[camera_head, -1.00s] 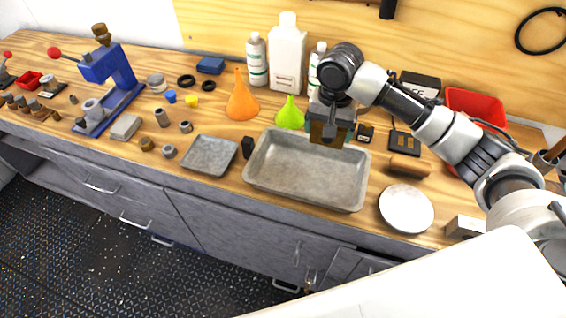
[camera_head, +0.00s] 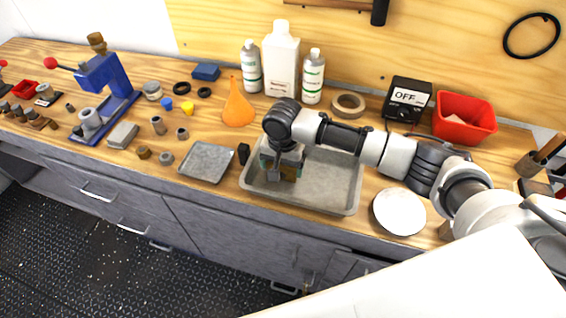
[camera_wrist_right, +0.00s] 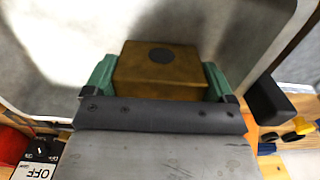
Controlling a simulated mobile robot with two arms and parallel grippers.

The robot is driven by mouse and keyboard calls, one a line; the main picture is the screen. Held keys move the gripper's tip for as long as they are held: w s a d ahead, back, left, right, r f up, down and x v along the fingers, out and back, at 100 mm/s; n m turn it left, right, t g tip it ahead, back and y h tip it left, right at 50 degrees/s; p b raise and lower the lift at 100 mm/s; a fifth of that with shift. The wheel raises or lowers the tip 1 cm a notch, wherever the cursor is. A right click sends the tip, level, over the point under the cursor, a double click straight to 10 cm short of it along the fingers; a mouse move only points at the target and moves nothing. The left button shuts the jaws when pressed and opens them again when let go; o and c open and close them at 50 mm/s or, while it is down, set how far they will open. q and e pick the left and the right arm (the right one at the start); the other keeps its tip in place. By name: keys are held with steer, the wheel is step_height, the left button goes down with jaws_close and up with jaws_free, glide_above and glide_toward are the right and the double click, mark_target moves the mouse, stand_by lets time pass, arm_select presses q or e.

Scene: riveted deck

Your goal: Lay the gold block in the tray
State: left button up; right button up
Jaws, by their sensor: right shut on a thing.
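The gold block (camera_wrist_right: 160,70) is a brownish-gold box with a dark round spot on its face. It sits between the green fingertips of my right gripper (camera_wrist_right: 157,80) in the right wrist view. My right gripper (camera_head: 282,172) is shut on the block, over the left part of the tray in the head view. The grey metal tray (camera_head: 335,180) is rectangular with raised walls. Its floor shows behind the block in the wrist view. The arm hides much of the block in the head view, and I cannot tell whether it touches the tray floor. My left gripper is not in view.
A smaller grey square dish (camera_head: 207,162) and a small black block (camera_head: 243,153) lie left of the tray. A white plate (camera_head: 399,211) lies to its right. An orange funnel (camera_head: 238,105) and white bottles (camera_head: 281,62) stand behind. A red bin (camera_head: 465,118) stands back right.

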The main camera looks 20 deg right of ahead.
steer(key=o, duration=1)
steer(key=shift+f, duration=0.1)
step_height(320, 180, up, 12)
steer(key=shift+b, duration=0.3)
